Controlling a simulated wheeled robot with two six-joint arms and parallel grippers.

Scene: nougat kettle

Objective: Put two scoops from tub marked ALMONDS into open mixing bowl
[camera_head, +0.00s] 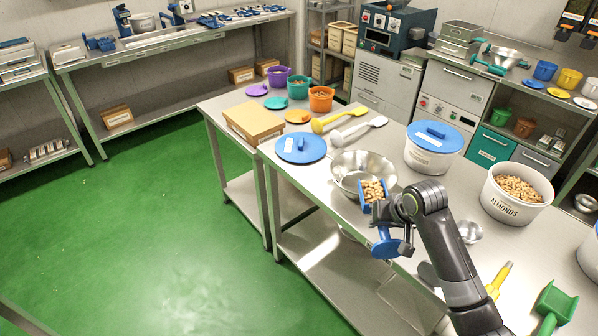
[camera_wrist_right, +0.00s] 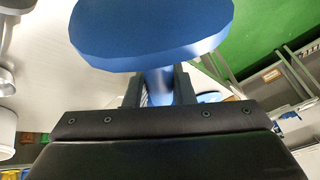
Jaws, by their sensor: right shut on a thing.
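The open metal mixing bowl (camera_head: 352,166) stands on the steel table. The white open tub marked ALMONDS (camera_head: 500,207) stands farther right, holding nuts. My right gripper (camera_head: 385,213) is shut on the handle of a blue scoop (camera_head: 385,247), at the bowl's near right side. The scoop's head holds a load of nuts (camera_head: 373,190) and overlaps the bowl's near right rim in view; its height above the rim is unclear. In the right wrist view the scoop's broad blue end (camera_wrist_right: 152,35) hides much of the scene. My left gripper is not in view.
A white tub with a blue lid (camera_head: 430,160) stands between bowl and almond tub. A loose blue lid (camera_head: 301,147), a yellow scoop (camera_head: 340,120) and a white scoop (camera_head: 358,131) lie behind the bowl. A green scoop (camera_head: 556,301) lies at the near right.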

